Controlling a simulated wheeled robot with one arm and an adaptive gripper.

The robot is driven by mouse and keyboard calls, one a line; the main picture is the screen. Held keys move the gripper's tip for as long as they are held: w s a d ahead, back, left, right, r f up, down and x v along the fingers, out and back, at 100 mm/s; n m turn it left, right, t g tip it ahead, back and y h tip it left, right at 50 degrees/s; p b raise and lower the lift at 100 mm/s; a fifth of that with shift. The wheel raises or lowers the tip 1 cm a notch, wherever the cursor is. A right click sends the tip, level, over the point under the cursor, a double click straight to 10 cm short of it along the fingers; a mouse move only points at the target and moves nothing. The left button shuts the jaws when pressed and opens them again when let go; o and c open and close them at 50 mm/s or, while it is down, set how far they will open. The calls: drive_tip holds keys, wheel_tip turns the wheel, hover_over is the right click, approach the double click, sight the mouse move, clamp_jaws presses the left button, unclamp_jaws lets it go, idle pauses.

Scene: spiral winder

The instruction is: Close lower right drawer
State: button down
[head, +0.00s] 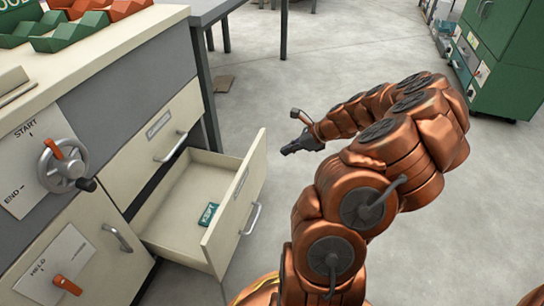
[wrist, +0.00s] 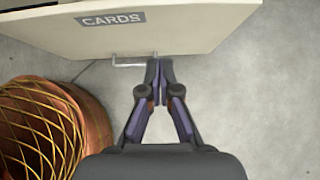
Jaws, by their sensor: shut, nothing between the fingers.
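The lower right drawer (head: 236,205) is pulled out of the cream cabinet, its front panel facing right in the head view. A small teal block with lettering (head: 208,214) lies inside it. In the wrist view the drawer front (wrist: 190,28) carries a "CARDS" label and a metal handle (wrist: 128,65). My gripper (head: 285,151) is shut and empty, to the right of the drawer front. In the wrist view the closed fingertips (wrist: 159,66) are at the right end of the handle; I cannot tell whether they touch it.
The upper drawer (head: 160,135) above is shut. A crank wheel (head: 62,165) and an orange lever (head: 66,285) are on the cabinet's left part. A grey table (head: 210,8) stands behind, a green cabinet (head: 510,60) at far right.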

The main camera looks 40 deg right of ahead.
sight(250, 161)
drive_tip(key=b+x, duration=0.1)
drive_tip(key=x, duration=0.2)
drive_tip(key=r+b+x, duration=0.1)
drive_tip(key=b+x, duration=0.1)
drive_tip(key=x, duration=0.2)
drive_tip(key=w+a+b+x, duration=0.1)
drive_tip(key=b+x, duration=0.1)
drive_tip(key=x, duration=0.2)
drive_tip(key=shift+w, duration=0.1)
drive_tip(key=shift+w+a+r, duration=0.15)
drive_tip(key=shift+w+a, duration=0.2)
drive_tip(key=shift+w, duration=0.25)
